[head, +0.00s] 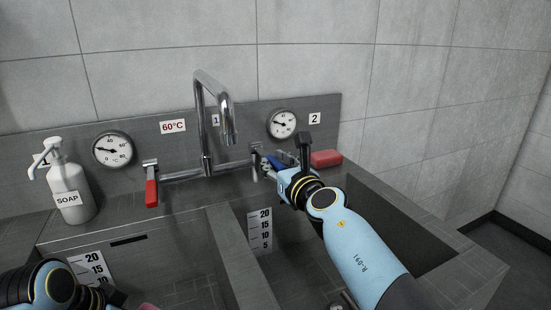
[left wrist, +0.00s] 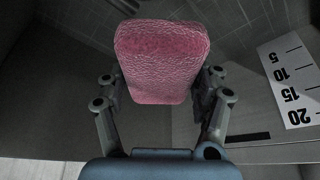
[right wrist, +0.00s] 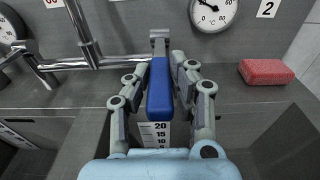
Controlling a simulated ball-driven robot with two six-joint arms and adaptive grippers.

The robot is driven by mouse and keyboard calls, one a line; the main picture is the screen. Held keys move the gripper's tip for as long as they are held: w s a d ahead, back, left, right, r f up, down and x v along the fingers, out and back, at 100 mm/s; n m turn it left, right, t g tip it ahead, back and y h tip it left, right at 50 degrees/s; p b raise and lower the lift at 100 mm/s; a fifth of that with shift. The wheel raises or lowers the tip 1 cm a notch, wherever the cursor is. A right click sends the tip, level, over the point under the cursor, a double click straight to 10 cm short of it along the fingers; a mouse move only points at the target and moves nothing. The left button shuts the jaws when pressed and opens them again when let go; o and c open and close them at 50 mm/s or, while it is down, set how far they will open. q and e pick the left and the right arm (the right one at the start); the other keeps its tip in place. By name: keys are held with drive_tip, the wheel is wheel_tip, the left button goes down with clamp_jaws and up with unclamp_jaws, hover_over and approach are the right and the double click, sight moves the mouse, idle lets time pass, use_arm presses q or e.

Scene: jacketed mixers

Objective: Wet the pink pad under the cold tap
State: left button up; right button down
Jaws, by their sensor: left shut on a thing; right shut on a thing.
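The pink pad (left wrist: 162,62) is held between the fingers of my left gripper (left wrist: 160,88) in the left wrist view. In the head view only a sliver of the pad (head: 148,307) shows at the bottom edge, low over the left basin. The chrome tap spout (head: 213,95) arches over the sink, and I see no water coming from it. My right gripper (right wrist: 160,78) is shut on the blue lever (right wrist: 160,95), the cold one by its colour. In the head view this lever (head: 276,162) is partly hidden by the gripper. The red lever (head: 151,190) hangs at the left.
A red block-like pad (head: 326,158) lies on the ledge right of my right gripper. A soap bottle (head: 68,185) stands at the left. Two round dials (head: 113,150) (head: 282,124) are on the backsplash. A divider (head: 240,250) separates the two basins.

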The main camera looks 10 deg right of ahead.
use_arm(q)
drive_tip(key=r+p, duration=0.4)
drive_tip(key=r, duration=0.1)
drive_tip(key=shift+w+r, duration=0.2)
drive_tip(key=shift+r, duration=0.05)
use_arm(e)
drive_tip(key=shift+w+r+g, duration=0.1)
drive_tip(key=shift+r+g, duration=0.2)
drive_tip(key=shift+r, duration=0.5)
use_arm(q)
drive_tip(key=shift+r+p, duration=0.3)
drive_tip(key=shift+r, duration=0.05)
use_arm(e)
drive_tip(key=shift+f, duration=0.1)
use_arm(q)
drive_tip(key=shift+f, duration=0.1)
use_arm(e)
drive_tip(key=shift+f, duration=0.1)
drive_tip(key=c, duration=1.2)
unclamp_jaws()
drive_tip(key=shift+o, duration=0.2)
drive_tip(key=v, duration=1.2)
